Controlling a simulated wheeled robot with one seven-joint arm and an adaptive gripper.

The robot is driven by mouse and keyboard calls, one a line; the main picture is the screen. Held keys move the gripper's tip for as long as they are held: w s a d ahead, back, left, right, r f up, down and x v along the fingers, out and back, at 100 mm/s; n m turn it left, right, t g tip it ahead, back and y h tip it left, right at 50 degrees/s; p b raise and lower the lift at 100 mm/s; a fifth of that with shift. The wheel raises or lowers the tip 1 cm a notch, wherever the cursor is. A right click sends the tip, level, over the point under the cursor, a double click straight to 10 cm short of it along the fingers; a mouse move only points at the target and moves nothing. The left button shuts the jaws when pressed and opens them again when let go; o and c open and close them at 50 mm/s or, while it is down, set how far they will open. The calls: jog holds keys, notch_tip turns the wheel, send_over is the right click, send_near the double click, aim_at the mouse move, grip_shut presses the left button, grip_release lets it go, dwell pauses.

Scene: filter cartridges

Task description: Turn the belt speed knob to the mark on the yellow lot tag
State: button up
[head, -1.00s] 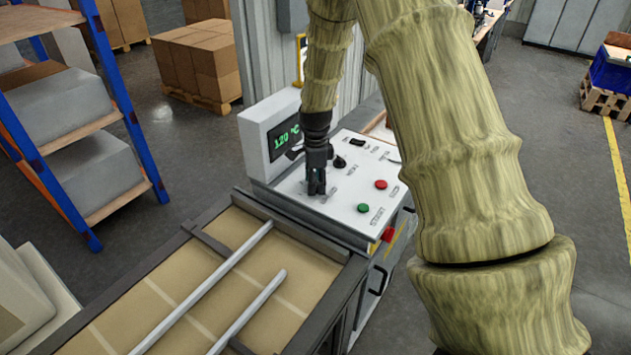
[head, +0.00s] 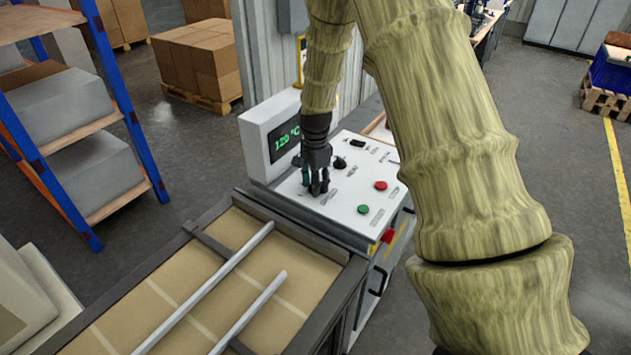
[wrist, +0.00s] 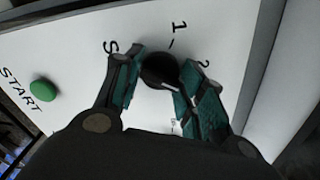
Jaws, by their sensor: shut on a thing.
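The knob (wrist: 159,70) is round and black with a white pointer line, on the white control panel. In the wrist view its line lies on the side nearer my gripper's palm, and printed marks S, 1 and 2 stand around it. My gripper (wrist: 161,74) is shut on the knob, one teal-padded finger on each side. In the head view my gripper (head: 318,188) points down at the panel's near left part and hides the knob. I cannot make out a yellow lot tag in either view.
The panel (head: 335,205) also bears a green START button (head: 363,209), a red button (head: 380,185) and another black knob (head: 340,162). A conveyor (head: 215,235) with rails lies in front. Blue-orange shelving (head: 125,110) stands left.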

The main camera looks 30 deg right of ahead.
jog(key=n, duration=0.7)
jog(key=shift+s+f+p, duration=0.15)
jog(key=shift+p, duration=0.15)
dwell(0.4)
jog(key=o, duration=1)
notch_tip(320, 180, up, 12)
